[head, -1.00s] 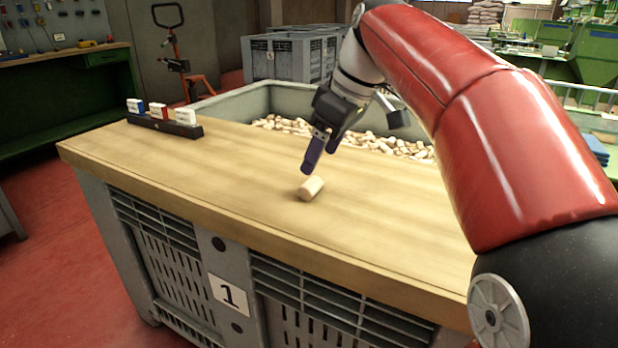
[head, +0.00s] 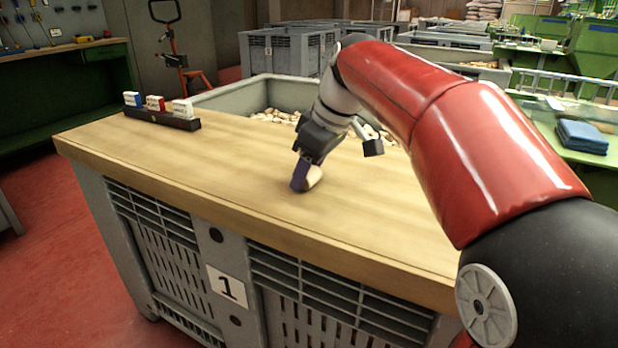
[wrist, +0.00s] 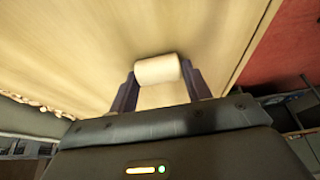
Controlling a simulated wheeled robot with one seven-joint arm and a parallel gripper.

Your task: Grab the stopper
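The cork stopper (head: 314,179) is a pale, short cylinder lying on the wooden tabletop (head: 210,165). My gripper (head: 303,182) reaches down to it from behind, and a purple-dark finger hides part of it in the head view. In the wrist view the stopper (wrist: 157,70) lies crosswise at the fingertips, with one finger of my gripper (wrist: 160,72) by each end. The fingers are wide apart, with bare wood showing between them below the stopper. Any gap at its ends is too small to judge.
A black holder (head: 160,119) with several small blue, red and white blocks stands at the tabletop's back left. A grey bin (head: 240,97) of loose corks is behind the top. The tabletop around the stopper is clear.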

